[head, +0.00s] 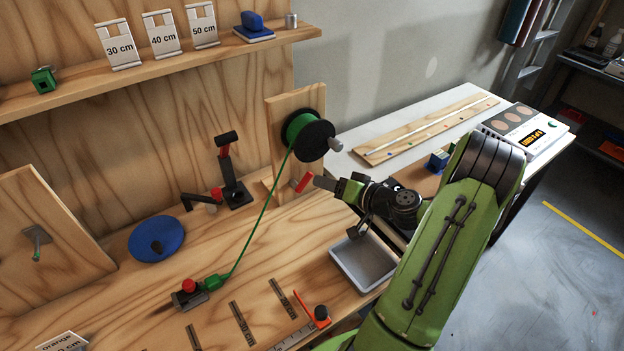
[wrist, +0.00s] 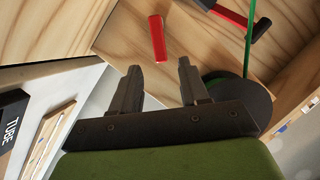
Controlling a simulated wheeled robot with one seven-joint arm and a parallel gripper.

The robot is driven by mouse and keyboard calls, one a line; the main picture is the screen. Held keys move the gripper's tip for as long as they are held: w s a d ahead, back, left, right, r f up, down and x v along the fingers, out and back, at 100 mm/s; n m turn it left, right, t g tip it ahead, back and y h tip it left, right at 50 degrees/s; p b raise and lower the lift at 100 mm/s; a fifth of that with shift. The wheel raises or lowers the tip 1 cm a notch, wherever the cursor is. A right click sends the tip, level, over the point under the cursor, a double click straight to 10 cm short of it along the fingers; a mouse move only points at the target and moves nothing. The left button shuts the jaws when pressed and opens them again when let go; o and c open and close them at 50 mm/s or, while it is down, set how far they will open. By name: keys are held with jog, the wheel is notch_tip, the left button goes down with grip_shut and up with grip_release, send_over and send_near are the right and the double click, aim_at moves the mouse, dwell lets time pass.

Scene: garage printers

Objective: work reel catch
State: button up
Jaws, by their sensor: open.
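The reel (head: 307,137), wound with green line and with a black flange, is mounted on an upright wooden board (head: 283,108). A small red lever (head: 303,183), which looks like the catch, sits below the reel. It also shows in the wrist view (wrist: 157,38), ahead of and between my fingertips. My gripper (head: 326,184) is open and empty, just right of the red lever in the head view, with a gap in the wrist view. The reel's dark flange (wrist: 240,95) is partly hidden behind my right finger. How the lever is attached cannot be told.
The green line (head: 262,220) runs down from the reel to a green piece at a red-topped clamp (head: 188,294). A black toggle clamp with a red handle (head: 232,180) stands left of the board. A grey tray (head: 362,262) lies below my gripper.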

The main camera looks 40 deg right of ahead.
aim_at(310, 178)
jog(key=x, duration=0.6)
grip_shut()
